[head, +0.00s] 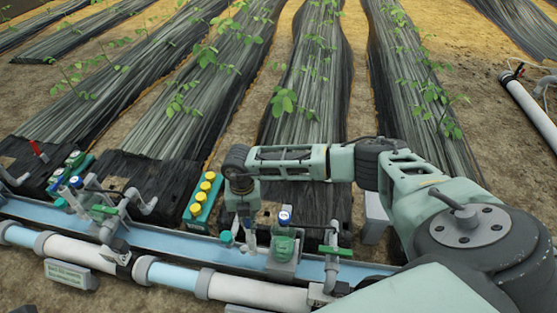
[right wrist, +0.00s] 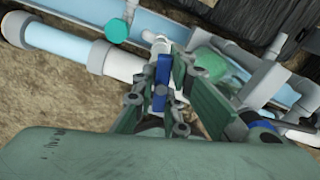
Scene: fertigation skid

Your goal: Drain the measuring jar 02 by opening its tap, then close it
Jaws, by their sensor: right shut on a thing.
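My right gripper (head: 243,222) points down at the blue pipe channel, beside the right-hand dosing unit. In the right wrist view my right gripper (right wrist: 160,88) is shut on a small blue tap handle (right wrist: 162,70), which stands between its fingers by a white pipe fitting. I cannot read a label that tells which jar this tap belongs to. The measuring jar itself is not clearly visible; my gripper and arm cover that spot in the head view. The liquid level cannot be seen. My left gripper is in neither view.
A green dosing unit with a blue-and-white gauge (head: 284,217) stands right of my gripper. A teal cap (head: 226,237) is close on the left. A green box with yellow caps (head: 204,195) stands further left. A green-handled valve (head: 335,251) is to the right.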

